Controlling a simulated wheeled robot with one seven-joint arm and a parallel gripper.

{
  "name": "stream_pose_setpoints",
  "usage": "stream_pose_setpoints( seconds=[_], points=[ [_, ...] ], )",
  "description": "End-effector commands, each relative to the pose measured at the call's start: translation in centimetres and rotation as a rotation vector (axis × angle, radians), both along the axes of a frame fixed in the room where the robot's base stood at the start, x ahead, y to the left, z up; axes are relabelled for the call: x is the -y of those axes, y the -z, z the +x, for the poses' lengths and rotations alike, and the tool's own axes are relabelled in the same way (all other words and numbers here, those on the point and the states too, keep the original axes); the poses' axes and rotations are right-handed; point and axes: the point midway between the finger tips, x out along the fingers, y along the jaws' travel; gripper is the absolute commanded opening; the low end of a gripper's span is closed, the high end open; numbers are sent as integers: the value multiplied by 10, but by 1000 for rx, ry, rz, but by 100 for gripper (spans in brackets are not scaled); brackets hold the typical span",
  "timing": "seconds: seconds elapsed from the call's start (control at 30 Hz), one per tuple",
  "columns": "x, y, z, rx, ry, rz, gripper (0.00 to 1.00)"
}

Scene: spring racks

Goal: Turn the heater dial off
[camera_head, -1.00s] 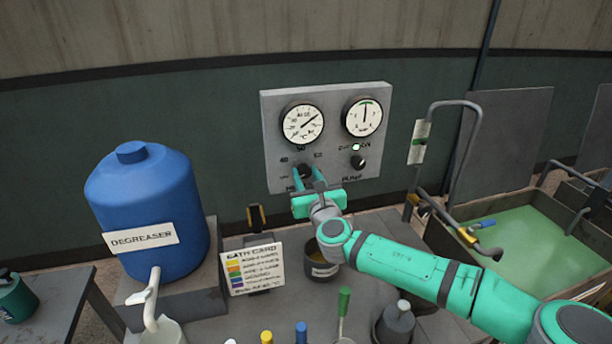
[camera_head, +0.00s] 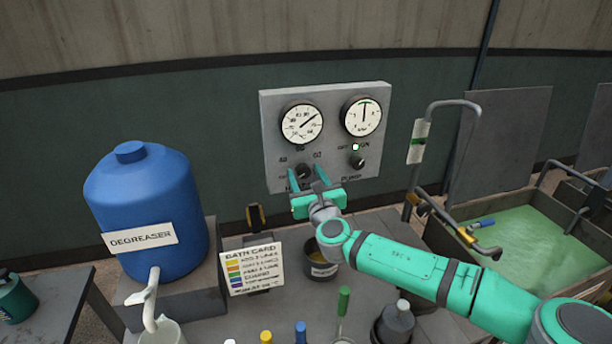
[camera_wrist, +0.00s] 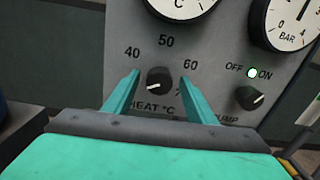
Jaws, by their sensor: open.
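The heater dial (camera_wrist: 159,80) is a round black knob on the grey control panel (camera_head: 280,110), with 40, 50 and 60 marked around it and HEAT °C below. In the wrist view its light pointer mark is toward the lower left. The dial also shows in the head view (camera_head: 304,171). My gripper (camera_head: 308,174) is open, its two teal fingers on either side of the dial. In the wrist view there are gaps between the fingers (camera_wrist: 160,82) and the knob, with no contact visible. Part of the scale's lower side is hidden.
The pump knob (camera_head: 358,162) and a lit indicator (camera_head: 355,147) are right of the dial. Two gauges, temperature (camera_head: 302,123) and pressure (camera_head: 362,117), sit above. Below my gripper are a cup (camera_head: 322,268) and a bath card (camera_head: 252,268); a blue degreaser drum (camera_head: 145,205) stands left.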

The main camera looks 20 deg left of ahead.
Motion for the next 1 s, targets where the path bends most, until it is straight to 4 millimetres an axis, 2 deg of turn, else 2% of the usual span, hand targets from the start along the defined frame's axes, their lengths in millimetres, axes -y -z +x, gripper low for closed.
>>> stream_pose_setpoints(
  seconds=[0.17, 0.6, 0.8, 1.0],
  points=[
    [8, 0, -12, 0, 0, 0, 51],
    [51, 1, -76, -1, 2, 0, 51],
    [59, 0, -89, -1, 3, 0, 51],
    [60, 0, -90, -1, 4, 0, 51]
  ],
)
